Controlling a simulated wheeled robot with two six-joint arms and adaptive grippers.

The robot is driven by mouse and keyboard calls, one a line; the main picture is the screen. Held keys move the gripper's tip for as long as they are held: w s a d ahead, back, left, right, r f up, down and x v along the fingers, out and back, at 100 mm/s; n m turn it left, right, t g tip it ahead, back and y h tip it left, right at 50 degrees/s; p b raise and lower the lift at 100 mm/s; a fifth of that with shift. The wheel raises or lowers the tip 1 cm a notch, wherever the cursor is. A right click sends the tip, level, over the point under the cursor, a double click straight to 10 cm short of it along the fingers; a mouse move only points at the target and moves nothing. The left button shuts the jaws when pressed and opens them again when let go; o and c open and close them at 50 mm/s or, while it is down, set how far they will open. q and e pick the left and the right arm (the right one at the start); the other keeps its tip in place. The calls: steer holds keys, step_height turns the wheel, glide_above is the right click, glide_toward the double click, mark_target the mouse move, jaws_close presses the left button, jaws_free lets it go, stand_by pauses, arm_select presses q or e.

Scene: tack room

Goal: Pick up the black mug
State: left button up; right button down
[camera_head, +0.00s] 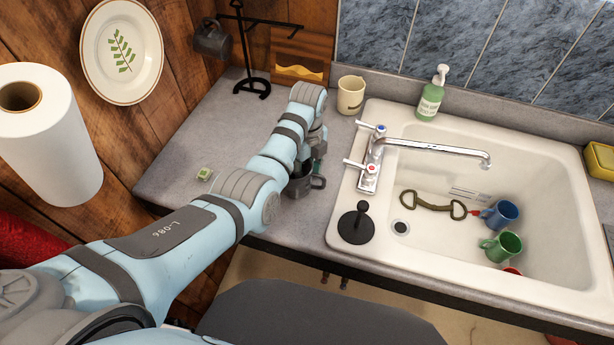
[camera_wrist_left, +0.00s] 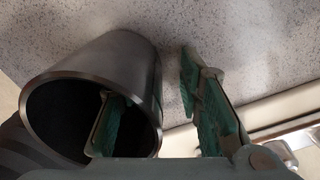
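The black mug (camera_head: 299,188) stands on the grey counter left of the sink, partly hidden by my left arm in the head view, its handle to the right. In the left wrist view the mug (camera_wrist_left: 140,75) fills the left side, its open mouth towards the camera. My left gripper (camera_wrist_left: 147,85) straddles the mug's wall: one green-padded finger is inside the mouth, the other outside with a visible gap to the wall. The gripper is open. In the head view my left gripper (camera_head: 317,160) is at the mug, its fingers mostly hidden. My right gripper is not in view.
A dark mug (camera_head: 212,42) hangs on a black stand (camera_head: 250,85). A cream mug (camera_head: 351,95) stands behind. The sink (camera_head: 540,170) holds a blue mug (camera_head: 499,214) and a green mug (camera_head: 501,247). The faucet (camera_head: 372,155) and a black plunger-like stopper (camera_head: 356,224) are right of my gripper.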

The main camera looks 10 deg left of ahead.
arm_select(q)
steer(key=shift+s, duration=0.3)
steer(key=shift+s+r, duration=0.1)
steer(key=shift+c, duration=1.2)
jaws_close()
